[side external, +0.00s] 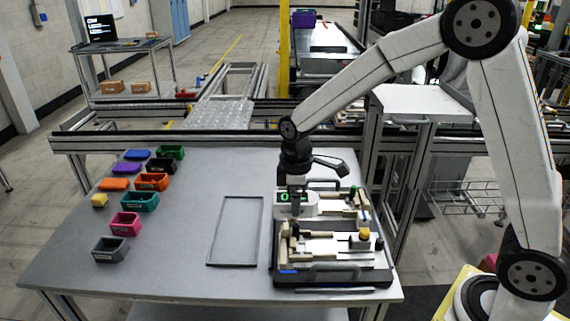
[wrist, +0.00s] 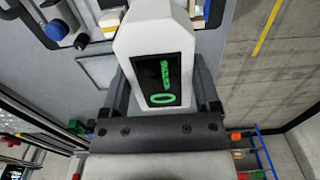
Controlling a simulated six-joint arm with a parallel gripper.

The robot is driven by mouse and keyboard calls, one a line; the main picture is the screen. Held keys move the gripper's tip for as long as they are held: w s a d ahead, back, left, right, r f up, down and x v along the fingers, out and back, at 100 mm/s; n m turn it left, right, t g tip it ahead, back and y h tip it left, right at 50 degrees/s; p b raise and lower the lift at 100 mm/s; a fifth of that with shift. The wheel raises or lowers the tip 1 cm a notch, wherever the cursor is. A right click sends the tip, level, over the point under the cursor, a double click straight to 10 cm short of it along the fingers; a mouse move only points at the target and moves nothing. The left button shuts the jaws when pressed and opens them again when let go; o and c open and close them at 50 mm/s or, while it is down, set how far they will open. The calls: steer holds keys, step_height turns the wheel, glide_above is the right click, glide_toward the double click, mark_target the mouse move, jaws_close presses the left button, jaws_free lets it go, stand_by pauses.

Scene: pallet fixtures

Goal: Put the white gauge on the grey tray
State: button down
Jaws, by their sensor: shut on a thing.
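The white gauge (side external: 307,206) has a dark display with green digits. In the side external view it is at the left part of the far black pallet fixture; I cannot tell whether it still rests there or is slightly raised. My gripper (side external: 294,196) points down and is shut on the gauge. In the wrist view the gauge (wrist: 153,28) sits between the two dark fingers of my gripper (wrist: 163,90), its display facing the camera. The grey tray (side external: 209,248) is a flat, thin-rimmed rectangle on the table, left of the fixtures, and it is empty.
The near pallet fixture (side external: 334,276) holds wooden-coloured blocks and a yellow knob. Several coloured bins, such as the grey bin (side external: 110,251) and pink bin (side external: 125,224), stand at the left of the table (side external: 170,265). The table between bins and tray is clear.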

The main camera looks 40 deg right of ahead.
mark_target(275, 204)
steer(key=a, duration=0.1)
steer(key=w+a, duration=0.1)
steer(key=a, duration=0.3)
steer(key=shift+w+f, duration=0.2)
steer(key=shift+f, duration=0.15)
steer(key=w+f, duration=0.2)
steer(key=w, duration=0.2)
steer(key=w+a+f, duration=0.1)
steer(key=w+f, duration=0.2)
steer(key=w, duration=0.1)
steer(key=w+f, duration=0.3)
steer(key=w, duration=0.1)
steer(key=shift+w+a+f, duration=0.15)
steer(key=shift+w+a, duration=0.05)
steer(key=shift+a, duration=0.15)
steer(key=shift+w+a+f, duration=0.1)
steer(key=shift+w+f, duration=0.4)
steer(key=shift+f, duration=0.1)
steer(key=shift+w+f, duration=0.25)
steer(key=shift+f, duration=1.5)
steer(key=shift+f, duration=0.1)
